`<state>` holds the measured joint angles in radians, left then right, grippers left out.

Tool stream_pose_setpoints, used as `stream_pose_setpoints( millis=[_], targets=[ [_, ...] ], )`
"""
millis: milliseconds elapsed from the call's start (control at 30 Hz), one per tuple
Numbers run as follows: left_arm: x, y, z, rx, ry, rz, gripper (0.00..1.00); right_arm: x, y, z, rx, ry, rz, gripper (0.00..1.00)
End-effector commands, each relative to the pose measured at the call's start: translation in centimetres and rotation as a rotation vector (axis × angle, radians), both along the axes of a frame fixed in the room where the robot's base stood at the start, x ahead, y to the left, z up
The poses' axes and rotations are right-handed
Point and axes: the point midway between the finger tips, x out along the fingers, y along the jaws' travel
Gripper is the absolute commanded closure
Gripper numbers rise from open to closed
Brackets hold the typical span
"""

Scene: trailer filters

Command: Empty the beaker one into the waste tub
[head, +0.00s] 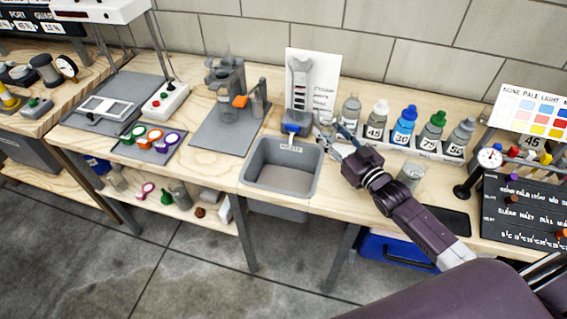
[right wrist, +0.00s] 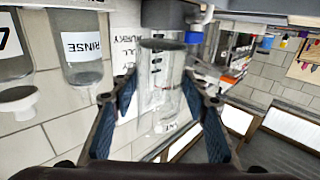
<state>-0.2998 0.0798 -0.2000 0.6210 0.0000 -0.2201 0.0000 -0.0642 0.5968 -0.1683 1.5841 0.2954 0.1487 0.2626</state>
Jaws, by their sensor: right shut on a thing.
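The waste tub (head: 254,182) is a grey open bin set at the bench's front edge in the head view, with a small label on its back rim. My right gripper (head: 335,139) is just right of the tub's back right corner, above the bench. It is shut on a clear glass beaker, which shows between the fingers in the right wrist view (right wrist: 165,92) with dark graduation marks and a small label. In the head view the beaker is small and mostly lost against the background. Its contents and exact tilt are hard to tell. My left gripper is out of view.
A rack of numbered bottles (head: 403,120) stands behind my right arm. A clear glass vessel (head: 410,175) stands right of it. A grey stand (head: 226,90) is at left.

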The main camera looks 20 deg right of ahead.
Motion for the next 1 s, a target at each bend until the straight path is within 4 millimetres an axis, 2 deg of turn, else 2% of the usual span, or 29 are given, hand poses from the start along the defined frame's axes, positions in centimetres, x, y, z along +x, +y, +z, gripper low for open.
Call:
stream_pose_setpoints(
  millis=[133,500,1000],
  targets=[
    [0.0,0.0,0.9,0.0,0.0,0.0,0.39,0.0,-0.1,1.0,0.022,-0.001,0.001,0.92],
    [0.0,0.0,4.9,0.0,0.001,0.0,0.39,0.0,0.0,5.1,0.021,-0.001,0.001,0.92],
    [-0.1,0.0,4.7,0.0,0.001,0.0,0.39,0.0,0.0,5.0,0.019,0.0,0.001,0.92]
  ],
)
